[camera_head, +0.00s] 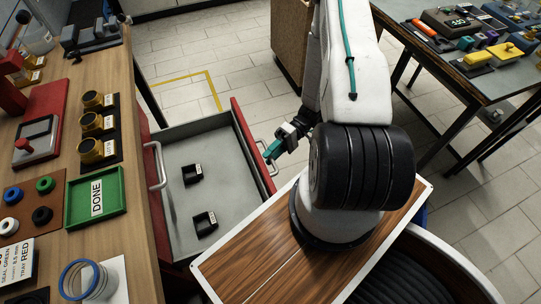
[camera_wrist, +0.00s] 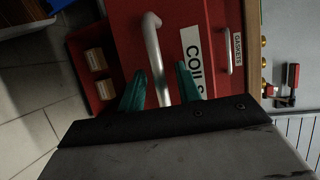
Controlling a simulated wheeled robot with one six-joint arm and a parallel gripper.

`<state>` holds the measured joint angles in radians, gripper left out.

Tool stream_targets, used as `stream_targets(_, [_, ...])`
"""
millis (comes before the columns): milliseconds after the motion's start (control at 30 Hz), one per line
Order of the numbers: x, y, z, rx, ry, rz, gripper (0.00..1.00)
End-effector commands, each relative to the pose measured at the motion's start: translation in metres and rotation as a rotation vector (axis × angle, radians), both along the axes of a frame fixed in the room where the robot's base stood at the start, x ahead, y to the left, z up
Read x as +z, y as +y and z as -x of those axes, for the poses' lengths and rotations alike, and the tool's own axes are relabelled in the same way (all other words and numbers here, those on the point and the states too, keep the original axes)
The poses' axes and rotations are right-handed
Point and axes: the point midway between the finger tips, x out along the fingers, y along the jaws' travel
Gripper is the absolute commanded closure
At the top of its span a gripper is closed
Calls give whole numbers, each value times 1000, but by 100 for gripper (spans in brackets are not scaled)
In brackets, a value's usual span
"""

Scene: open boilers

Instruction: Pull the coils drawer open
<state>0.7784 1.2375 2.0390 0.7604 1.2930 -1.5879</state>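The coils drawer (camera_head: 214,150) stands drawn out from the red cabinet under the workbench, its grey floor showing. My gripper (camera_head: 271,153) is just outside the drawer front. In the wrist view its teal fingertips (camera_wrist: 160,80) stand apart on either side of the handle, with gaps visible on both sides.
A second handle (camera_head: 154,166) is on the closed cabinet front at left; the wrist view shows a GASKETS label (camera_wrist: 238,48). The workbench holds a green DONE tray (camera_head: 96,196). Another table (camera_head: 480,75) stands at right. Tiled floor is clear beyond the drawer.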

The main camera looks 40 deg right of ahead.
Motion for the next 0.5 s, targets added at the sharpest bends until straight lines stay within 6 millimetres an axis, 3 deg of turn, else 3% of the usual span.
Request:
stream_targets(300, [9,-52,-2,-2,-1,1,66])
stream_targets(500, [12,-68,-2,1,1,0,66])
